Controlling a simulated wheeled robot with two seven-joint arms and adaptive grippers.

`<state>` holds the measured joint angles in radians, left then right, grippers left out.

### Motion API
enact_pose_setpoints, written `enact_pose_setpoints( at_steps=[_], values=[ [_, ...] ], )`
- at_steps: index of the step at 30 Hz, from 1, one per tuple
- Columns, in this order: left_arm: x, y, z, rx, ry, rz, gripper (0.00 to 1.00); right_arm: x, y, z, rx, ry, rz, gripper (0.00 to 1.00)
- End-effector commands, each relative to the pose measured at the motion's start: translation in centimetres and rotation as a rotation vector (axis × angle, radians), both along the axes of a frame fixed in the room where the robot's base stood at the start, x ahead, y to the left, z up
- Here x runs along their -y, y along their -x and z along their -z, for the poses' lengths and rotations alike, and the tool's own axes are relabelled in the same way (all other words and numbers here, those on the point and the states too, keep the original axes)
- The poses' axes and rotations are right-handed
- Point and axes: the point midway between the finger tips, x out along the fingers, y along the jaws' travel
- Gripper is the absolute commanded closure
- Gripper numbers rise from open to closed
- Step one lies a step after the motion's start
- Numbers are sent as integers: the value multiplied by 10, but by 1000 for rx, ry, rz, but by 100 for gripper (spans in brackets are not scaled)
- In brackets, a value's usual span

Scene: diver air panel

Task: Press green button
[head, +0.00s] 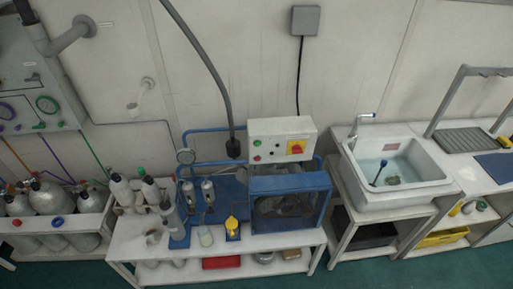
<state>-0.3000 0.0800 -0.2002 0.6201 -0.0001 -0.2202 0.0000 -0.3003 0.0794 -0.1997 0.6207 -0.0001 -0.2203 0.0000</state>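A white control box (270,130) stands on the blue compressor frame (290,185) near the middle of the head view. A red and yellow rotary switch (296,147) is on the right part of the same face. Neither of my grippers shows in the head view, and nothing covers the front of the box.
The compressor stands on a white bench (285,241). Several gas cylinders (48,198) stand in a rack at left, below a gauge panel (30,75). A sink (395,165) holding water is at right. Green floor shows in front.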

Motion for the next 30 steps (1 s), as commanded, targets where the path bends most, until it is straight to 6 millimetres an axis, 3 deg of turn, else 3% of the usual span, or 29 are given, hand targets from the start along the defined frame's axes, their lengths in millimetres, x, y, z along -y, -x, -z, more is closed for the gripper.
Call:
enact_pose_setpoints(
  at_steps=[11, 22, 30],
  values=[
    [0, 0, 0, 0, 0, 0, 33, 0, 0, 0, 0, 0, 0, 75],
    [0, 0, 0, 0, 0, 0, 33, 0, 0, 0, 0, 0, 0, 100],
    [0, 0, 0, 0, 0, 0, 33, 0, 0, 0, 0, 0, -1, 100]
  ],
)
